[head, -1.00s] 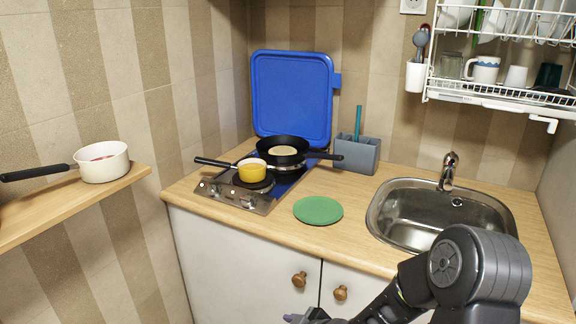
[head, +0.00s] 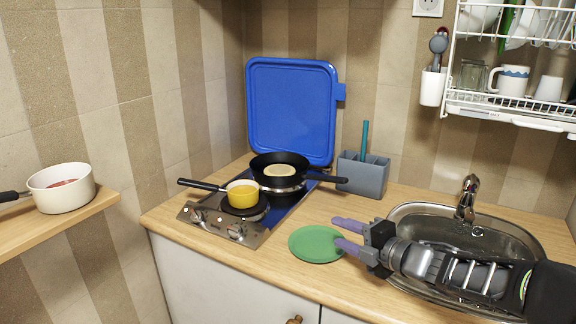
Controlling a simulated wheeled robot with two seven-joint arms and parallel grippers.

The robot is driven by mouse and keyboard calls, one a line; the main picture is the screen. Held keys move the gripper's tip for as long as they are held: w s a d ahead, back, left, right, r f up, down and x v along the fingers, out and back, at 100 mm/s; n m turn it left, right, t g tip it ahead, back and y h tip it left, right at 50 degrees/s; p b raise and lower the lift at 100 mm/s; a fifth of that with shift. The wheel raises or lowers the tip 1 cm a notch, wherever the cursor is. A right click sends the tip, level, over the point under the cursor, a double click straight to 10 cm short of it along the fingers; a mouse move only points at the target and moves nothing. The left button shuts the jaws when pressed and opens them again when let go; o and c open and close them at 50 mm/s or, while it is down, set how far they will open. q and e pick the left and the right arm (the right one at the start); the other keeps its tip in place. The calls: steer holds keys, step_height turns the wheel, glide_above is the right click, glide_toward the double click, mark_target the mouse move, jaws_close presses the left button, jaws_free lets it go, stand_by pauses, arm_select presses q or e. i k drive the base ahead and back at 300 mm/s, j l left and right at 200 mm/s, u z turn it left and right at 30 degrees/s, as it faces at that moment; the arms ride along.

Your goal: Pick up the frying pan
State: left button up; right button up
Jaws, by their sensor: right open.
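The black frying pan (head: 293,162) sits on the rear burner of the hob (head: 201,218), with a pale round pancake-like food (head: 280,170) in it. Its black handle (head: 327,178) points right, toward the grey utensil holder. My left gripper is not in view.
A small yellow saucepan (head: 243,194) stands on the front burner, handle left. The blue lid (head: 290,110) stands upright behind the hob. A grey holder (head: 362,175) stands right of the pan handle. A green plate (head: 316,244), a sink (head: 420,212), a shelf with a white pot (head: 62,190) and a dish rack (head: 510,108) surround.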

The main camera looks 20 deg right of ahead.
mark_target(257, 164)
steer(key=i+l, duration=0.65)
steer(key=i, duration=0.1)
